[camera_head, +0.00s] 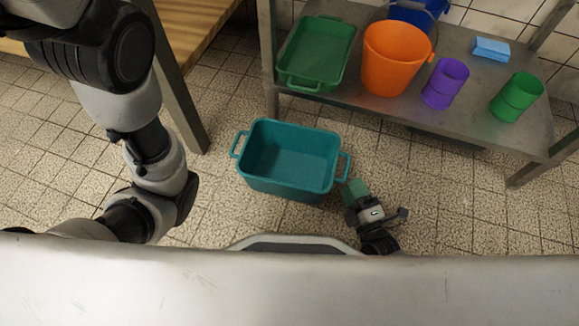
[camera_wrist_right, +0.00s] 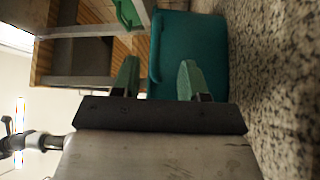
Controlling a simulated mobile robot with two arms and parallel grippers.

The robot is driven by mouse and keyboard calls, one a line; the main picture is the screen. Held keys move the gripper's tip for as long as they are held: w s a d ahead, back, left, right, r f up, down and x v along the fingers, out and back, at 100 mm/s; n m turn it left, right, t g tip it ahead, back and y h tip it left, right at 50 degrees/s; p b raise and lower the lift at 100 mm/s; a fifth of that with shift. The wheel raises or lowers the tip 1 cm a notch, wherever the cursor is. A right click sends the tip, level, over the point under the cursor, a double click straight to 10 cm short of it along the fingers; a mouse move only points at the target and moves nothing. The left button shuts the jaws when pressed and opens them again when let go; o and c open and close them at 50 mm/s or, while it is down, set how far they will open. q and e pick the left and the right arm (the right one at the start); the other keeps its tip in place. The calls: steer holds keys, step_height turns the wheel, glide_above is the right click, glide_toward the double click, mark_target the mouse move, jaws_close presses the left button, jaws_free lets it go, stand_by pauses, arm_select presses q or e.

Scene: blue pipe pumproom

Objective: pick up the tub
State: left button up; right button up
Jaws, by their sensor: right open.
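The teal tub (camera_head: 290,160) stands upright on the tiled floor, in the middle of the head view. It looks empty and has a loop handle at each short end. My right gripper (camera_head: 356,189) is low beside the tub's right handle (camera_head: 344,166), its green fingers pointing at that end. In the right wrist view the open fingers (camera_wrist_right: 158,80) are spread in front of the tub's end wall (camera_wrist_right: 205,45), one on each side of the rim's level. I cannot tell whether they touch the handle. My left arm shows at the left, but its gripper does not.
A metal shelf (camera_head: 460,125) behind the tub holds a green tray (camera_head: 317,52), an orange bucket (camera_head: 395,58), a blue bucket (camera_head: 418,14), purple (camera_head: 445,83) and green (camera_head: 516,97) cups, and a blue sponge (camera_head: 491,49). A wooden table (camera_head: 205,35) stands at the left. Floor right of the gripper is clear.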

mark_target(346, 173)
steer(key=b+x, duration=0.2)
steer(key=x, duration=0.1)
steer(key=shift+w+a+r+b, duration=0.15)
steer(key=shift+w+a+b, duration=0.05)
steer(key=shift+a+b, duration=0.1)
steer(key=shift+w+a+r, duration=0.15)
steer(key=shift+w+r, duration=0.05)
steer(key=shift+w, duration=0.15)
jaws_close()
steer(key=shift+r, duration=0.15)
